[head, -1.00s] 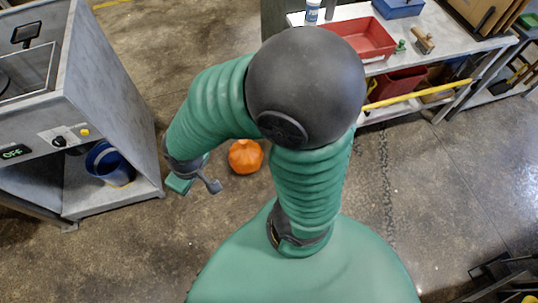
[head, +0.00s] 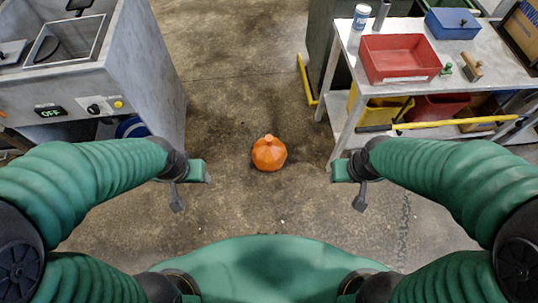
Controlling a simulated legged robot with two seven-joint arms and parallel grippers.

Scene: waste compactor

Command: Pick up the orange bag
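The orange bag (head: 269,154) sits on the floor in the middle of the head view, round with a small knotted top. My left gripper (head: 192,188) is to the left of the bag, apart from it, with its fingers spread and nothing between them. My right gripper (head: 346,187) is to the right of the bag, also apart from it, with its fingers spread and empty. Nothing hides the bag.
A grey compactor machine (head: 150,75) with an OFF display stands at the left. A workbench (head: 400,90) at the right holds a red tray (head: 400,58) and a blue box (head: 452,24). The floor around the bag is clear.

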